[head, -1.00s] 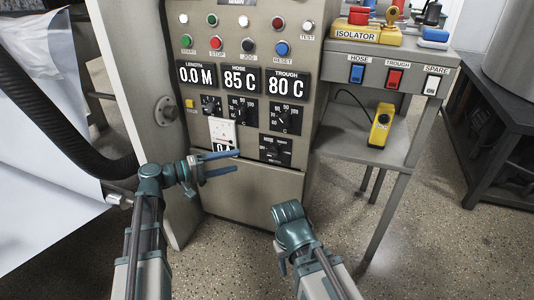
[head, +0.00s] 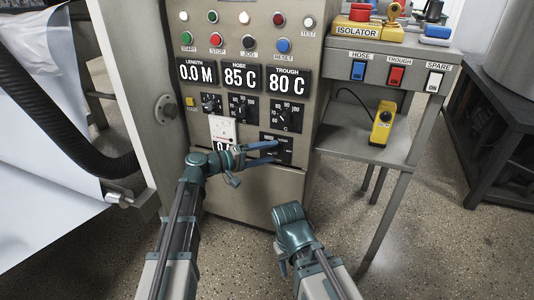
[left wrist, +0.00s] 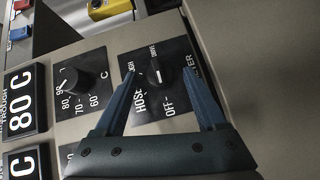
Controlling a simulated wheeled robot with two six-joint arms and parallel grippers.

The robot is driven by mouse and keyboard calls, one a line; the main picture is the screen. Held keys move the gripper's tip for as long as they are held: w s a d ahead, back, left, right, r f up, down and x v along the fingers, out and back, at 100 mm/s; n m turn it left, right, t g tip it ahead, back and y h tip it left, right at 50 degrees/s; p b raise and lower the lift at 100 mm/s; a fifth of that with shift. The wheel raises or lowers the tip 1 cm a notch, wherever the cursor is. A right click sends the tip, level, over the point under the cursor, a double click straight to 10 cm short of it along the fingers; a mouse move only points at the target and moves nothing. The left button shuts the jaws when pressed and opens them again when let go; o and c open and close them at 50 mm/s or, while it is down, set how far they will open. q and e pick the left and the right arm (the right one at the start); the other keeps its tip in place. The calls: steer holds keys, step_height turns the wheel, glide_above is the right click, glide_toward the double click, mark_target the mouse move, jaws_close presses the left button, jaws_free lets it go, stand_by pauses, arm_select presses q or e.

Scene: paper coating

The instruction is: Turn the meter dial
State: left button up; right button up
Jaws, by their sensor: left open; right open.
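The meter dial (left wrist: 158,74) is a black knob on a black plate marked HOSE, OFF and DRIVE in the left wrist view. The plate's label is partly hidden, ending in "TER". In the head view the dial plate (head: 283,150) is low on the grey panel, partly covered by my left fingers. My left gripper (head: 277,152) is open in front of it. In the left wrist view its blue fingertips (left wrist: 158,70) lie on either side of the knob; I cannot tell whether they touch it. My right gripper (head: 291,218) is open and empty, below and apart from the panel.
Above are the trough temperature dial (head: 285,114), the hose temperature dial (head: 243,108) and number displays (head: 286,83). A side shelf (head: 345,146) holds a yellow device (head: 381,124).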

arm_select(q)
jaws_close()
stand_by(0.3)
steer(key=shift+r+p, duration=0.25)
steer(key=shift+p, duration=0.45)
steer(key=m+y+p, duration=0.1)
steer(key=p, duration=0.2)
steer(key=m+y+p, duration=0.1)
steer(key=y+p, duration=0.1)
steer(key=p, duration=0.1)
steer(key=r+m+y+p, duration=0.1)
steer(key=m+y+p, duration=0.1)
steer(key=p, duration=0.1)
steer(key=shift+s+d, duration=0.2)
steer(key=shift+d, duration=0.1)
steer(key=shift+d+m+y+p, duration=0.1)
steer(key=shift+m+y+p, duration=0.4)
steer(key=shift+y+p, duration=0.4)
steer(key=shift+d+m+y+p, duration=0.1)
steer(key=shift+m+y+p, duration=0.4)
steer(key=shift+y+p, duration=0.3)
